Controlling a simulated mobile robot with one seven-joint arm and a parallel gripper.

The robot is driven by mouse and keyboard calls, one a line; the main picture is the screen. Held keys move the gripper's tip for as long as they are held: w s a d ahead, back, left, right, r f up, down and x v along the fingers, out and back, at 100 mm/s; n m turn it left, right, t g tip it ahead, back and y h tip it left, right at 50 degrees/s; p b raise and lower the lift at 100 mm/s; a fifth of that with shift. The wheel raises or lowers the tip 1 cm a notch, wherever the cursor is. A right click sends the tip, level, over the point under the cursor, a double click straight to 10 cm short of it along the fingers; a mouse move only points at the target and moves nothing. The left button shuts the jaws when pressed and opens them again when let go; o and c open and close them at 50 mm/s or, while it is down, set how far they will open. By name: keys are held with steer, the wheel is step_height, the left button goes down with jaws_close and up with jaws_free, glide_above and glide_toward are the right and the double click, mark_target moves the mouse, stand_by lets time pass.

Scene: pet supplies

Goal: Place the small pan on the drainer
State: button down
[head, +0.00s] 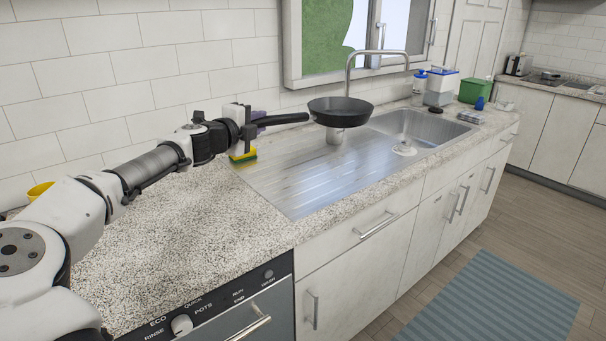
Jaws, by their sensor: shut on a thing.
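A small black pan (341,113) is held in the air above the sink unit, its handle pointing left toward my gripper. My gripper (250,123) is shut on the pan's handle. The metal drainer (293,184) is the ridged steel surface left of the sink bowl. The pan appears above the far right part of the drainer, near the bowl.
A tall tap (350,62) rises behind the pan. A yellow and green sponge (243,156) lies near the drainer's left end. Bottles and a green box (475,91) stand at the right. The front of the drainer is clear.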

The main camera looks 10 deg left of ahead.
step_height(320, 180, down, 18)
steer(key=shift+p, duration=0.8)
steer(key=c, duration=1.2)
jaws_free()
steer(key=shift+f, duration=0.1)
